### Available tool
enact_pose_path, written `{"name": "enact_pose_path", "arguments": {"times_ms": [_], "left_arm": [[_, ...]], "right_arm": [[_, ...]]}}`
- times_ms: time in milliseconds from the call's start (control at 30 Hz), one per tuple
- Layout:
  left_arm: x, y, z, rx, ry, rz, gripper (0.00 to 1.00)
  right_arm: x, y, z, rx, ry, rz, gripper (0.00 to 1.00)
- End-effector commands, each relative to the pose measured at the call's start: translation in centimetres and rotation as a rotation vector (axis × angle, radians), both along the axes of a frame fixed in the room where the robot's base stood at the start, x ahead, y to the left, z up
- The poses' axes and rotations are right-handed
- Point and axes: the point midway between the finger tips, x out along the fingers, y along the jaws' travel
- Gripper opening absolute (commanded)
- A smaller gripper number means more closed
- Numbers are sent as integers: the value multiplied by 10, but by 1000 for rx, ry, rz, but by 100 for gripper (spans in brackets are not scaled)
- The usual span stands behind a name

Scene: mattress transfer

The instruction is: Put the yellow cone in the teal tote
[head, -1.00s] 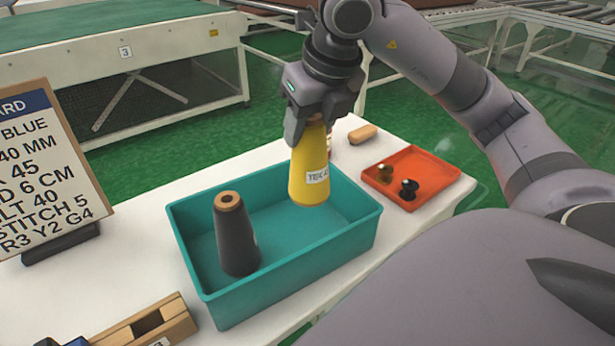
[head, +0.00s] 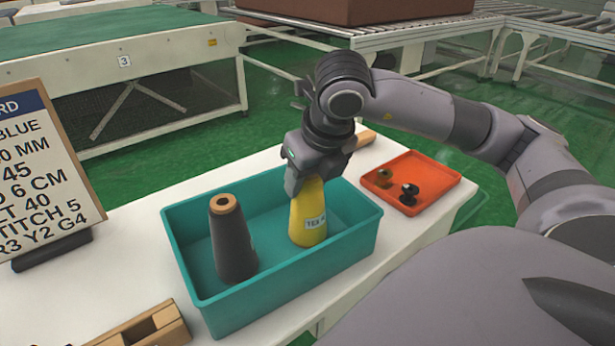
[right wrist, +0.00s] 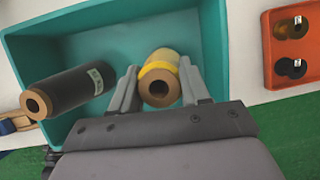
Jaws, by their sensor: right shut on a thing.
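The yellow cone (head: 309,222) is upright inside the teal tote (head: 284,280), toward its right side. My right gripper (head: 308,186) is shut on the cone's upper part from above. In the right wrist view the cone (right wrist: 161,66) shows between the two fingers (right wrist: 160,90), within the walls of the tote (right wrist: 215,50). I cannot tell whether the cone's base touches the tote floor. A dark grey cone (head: 233,245) stands in the left part of the tote, apart from the yellow one. My left gripper is not in view.
An orange tray (head: 430,200) with small bobbins (head: 409,192) lies right of the tote. A wooden block (head: 366,138) is behind it. A sign board (head: 50,160) stands at the left. A wooden box (head: 150,328) sits at the front left of the white table (head: 130,260).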

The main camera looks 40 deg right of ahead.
Motion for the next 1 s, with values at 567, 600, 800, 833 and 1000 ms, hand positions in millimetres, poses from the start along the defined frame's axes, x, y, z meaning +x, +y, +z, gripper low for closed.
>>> {"name": "enact_pose_path", "arguments": {"times_ms": [567, 600, 800, 833, 1000], "left_arm": [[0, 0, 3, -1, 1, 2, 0], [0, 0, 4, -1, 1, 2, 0], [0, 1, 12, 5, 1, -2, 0], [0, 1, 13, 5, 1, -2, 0], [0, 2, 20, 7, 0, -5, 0]], "right_arm": [[-2, 1, 8, 1, -2, 0, 71], [-4, 1, 14, 0, -3, 0, 71], [-20, 5, 55, 1, -6, 2, 71], [-22, 5, 61, 0, -6, 2, 71], [-35, 8, 92, 1, -4, 3, 71]]}}
